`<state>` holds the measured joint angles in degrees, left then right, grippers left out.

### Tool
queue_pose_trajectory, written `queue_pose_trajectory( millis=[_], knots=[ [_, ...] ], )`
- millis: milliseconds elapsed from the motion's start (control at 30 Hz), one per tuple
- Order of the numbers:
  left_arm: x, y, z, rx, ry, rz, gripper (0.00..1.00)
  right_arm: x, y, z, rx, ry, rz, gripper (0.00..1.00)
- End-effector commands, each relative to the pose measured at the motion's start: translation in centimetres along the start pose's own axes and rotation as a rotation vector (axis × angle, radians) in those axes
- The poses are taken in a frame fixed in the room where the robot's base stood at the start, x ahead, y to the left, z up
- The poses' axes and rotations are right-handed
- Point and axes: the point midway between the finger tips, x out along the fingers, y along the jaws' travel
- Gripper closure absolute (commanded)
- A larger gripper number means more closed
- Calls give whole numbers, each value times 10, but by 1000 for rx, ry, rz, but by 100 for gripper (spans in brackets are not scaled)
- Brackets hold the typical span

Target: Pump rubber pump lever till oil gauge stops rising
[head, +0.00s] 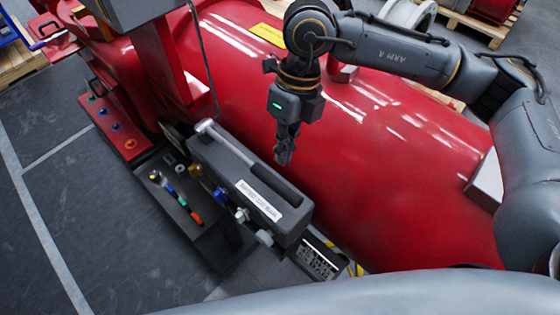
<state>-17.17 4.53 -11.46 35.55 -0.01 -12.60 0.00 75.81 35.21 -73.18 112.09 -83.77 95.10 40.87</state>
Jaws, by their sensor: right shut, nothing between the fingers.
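The pump lever (255,166) is a bar with a bright metal end at the upper left and a dark rubber grip at the lower right. It lies along the top of a dark grey pump box (205,157) with a white label (260,201). My right gripper (283,158) is shut and empty. It points down just behind the lever's grip in the picture; I cannot tell whether it touches it. I cannot make out an oil gauge for certain. My left gripper is not in view.
A large red cylinder (400,190) fills the space behind the pump box. A tray with coloured-handled tools (178,196) stands at its front left. A red panel with coloured buttons (112,125) is further left. The dark floor (60,200) at left is clear.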

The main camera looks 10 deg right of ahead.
Motion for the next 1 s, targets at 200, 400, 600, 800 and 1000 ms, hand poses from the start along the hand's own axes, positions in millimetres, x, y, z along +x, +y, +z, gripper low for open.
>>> queue_pose_trajectory(
  millis=[200, 400, 600, 800, 1000],
  knots=[
    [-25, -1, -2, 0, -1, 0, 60, 34, 2, -1, 1, 4, 2, 100],
    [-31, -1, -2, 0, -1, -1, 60, 53, 0, 0, 1, 1, 0, 100],
    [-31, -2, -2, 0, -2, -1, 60, 57, 0, 0, 1, -1, -1, 100],
    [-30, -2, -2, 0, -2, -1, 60, 57, 0, 0, 1, -1, 0, 100],
    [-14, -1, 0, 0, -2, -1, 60, 66, -3, 1, -5, -22, 0, 100]
  ],
)
